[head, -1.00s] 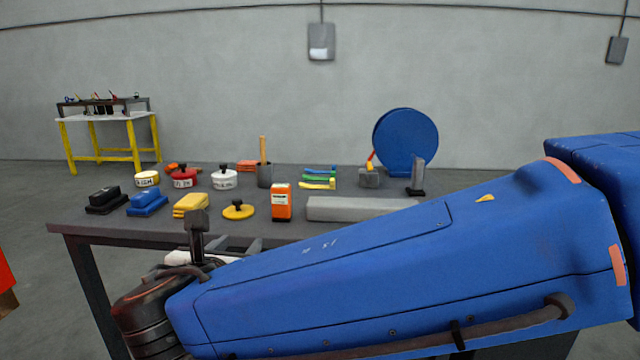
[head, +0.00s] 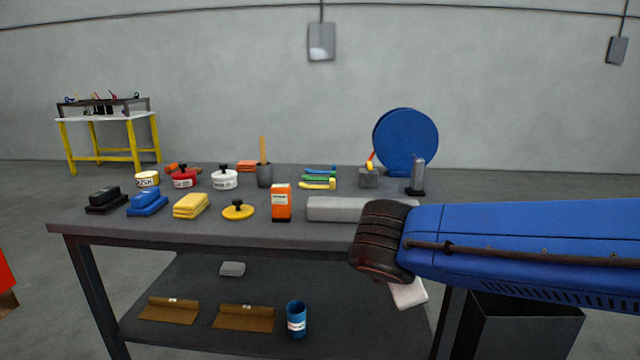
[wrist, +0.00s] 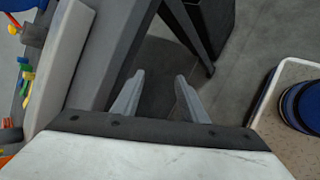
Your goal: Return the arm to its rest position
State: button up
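My arm (head: 530,240) is blue and reaches in from the right of the head view, with its dark elbow end in front of the table's right part. My gripper (wrist: 159,82) shows in the wrist view with its two grey fingers apart and nothing between them. Floor and a dark table leg show beyond the fingers. In the head view the gripper is mostly hidden; only a white part of my wrist shows below the elbow end.
The workbench (head: 90,224) holds blocks, pots, an orange box (head: 281,203) and a blue disc (head: 405,140). A black bin (head: 525,330) stands right of it. In the wrist view, a pale-rimmed tray (wrist: 295,68) with dark blue round things lies at right.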

jog(key=s+d+f+m+g+y, duration=0.1)
jog(key=s+d+f+m, duration=0.3)
jog(key=m, duration=0.5)
jog(key=s+d+f+m+g+y, duration=0.1)
jog(key=s+d+f+m+y, duration=0.2)
jog(key=s+d+m, duration=0.5)
jog(key=s+f+m, duration=0.1)
jog(key=s+m, duration=0.1)
jog(key=shift+s+d+m+g, duration=0.2)
jog(key=shift+s+m+g, duration=0.1)
jog(key=shift+s+g, duration=0.1)
